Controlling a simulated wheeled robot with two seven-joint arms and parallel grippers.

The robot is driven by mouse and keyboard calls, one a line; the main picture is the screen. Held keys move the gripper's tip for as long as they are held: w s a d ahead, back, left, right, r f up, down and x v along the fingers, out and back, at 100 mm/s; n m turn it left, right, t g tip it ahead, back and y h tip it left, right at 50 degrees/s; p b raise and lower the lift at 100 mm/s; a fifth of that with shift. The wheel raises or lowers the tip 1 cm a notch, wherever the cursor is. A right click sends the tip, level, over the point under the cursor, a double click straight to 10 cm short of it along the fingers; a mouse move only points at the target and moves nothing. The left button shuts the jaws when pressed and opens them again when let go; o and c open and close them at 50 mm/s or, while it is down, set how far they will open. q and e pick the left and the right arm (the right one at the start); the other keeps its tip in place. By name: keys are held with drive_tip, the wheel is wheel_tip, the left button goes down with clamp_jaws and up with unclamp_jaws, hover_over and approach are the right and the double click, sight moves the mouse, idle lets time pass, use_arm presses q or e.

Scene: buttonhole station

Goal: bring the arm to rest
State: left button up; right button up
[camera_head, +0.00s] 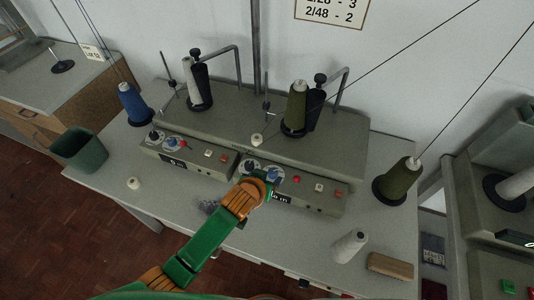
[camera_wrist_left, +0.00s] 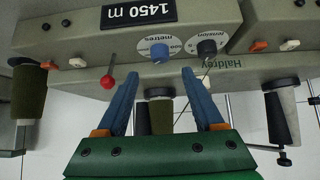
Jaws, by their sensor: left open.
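My left arm, green and orange, reaches up from the bottom of the head view over the table. Its left gripper (camera_head: 272,175) is in front of the right-hand grey control box (camera_head: 318,196) and hides part of its face. In the left wrist view the gripper's blue fingers (camera_wrist_left: 160,75) are apart with nothing between them. The wrist view is upside down to the scene; the control box with a "1450 m" display (camera_wrist_left: 138,13) and a red-capped switch (camera_wrist_left: 107,80) is close beyond the fingers. I cannot tell whether a finger touches a knob. My right gripper is not in view.
The grey table (camera_head: 110,172) carries a second control box (camera_head: 185,155), a blue cone (camera_head: 133,103), olive cones (camera_head: 398,180), a white cone (camera_head: 348,246), a small white spool (camera_head: 133,183) and a wooden block (camera_head: 390,266). A green bin (camera_head: 80,150) is at the left. The front left tabletop is mostly clear.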

use_arm(q)
drive_tip(key=s+a+n+g+y, duration=0.1)
drive_tip(key=s+a+g, duration=0.2)
drive_tip(key=s+a, duration=0.65)
drive_tip(key=s+a+n+g+y, duration=0.15)
drive_tip(key=s+a, duration=0.45)
drive_tip(key=s, duration=0.6)
wheel_tip(320, 180, down, 20)
drive_tip(key=s+m+g+b, duration=0.1)
drive_tip(key=s+g+b, duration=0.1)
drive_tip(key=s, duration=0.1)
drive_tip(key=s+a+f+g, duration=0.1)
drive_tip(key=s+a+f, duration=0.1)
drive_tip(key=s+f, duration=0.8)
drive_tip(key=shift+s+b, duration=0.35)
drive_tip(key=shift+s, duration=0.1)
drive_tip(key=shift+f, duration=0.1)
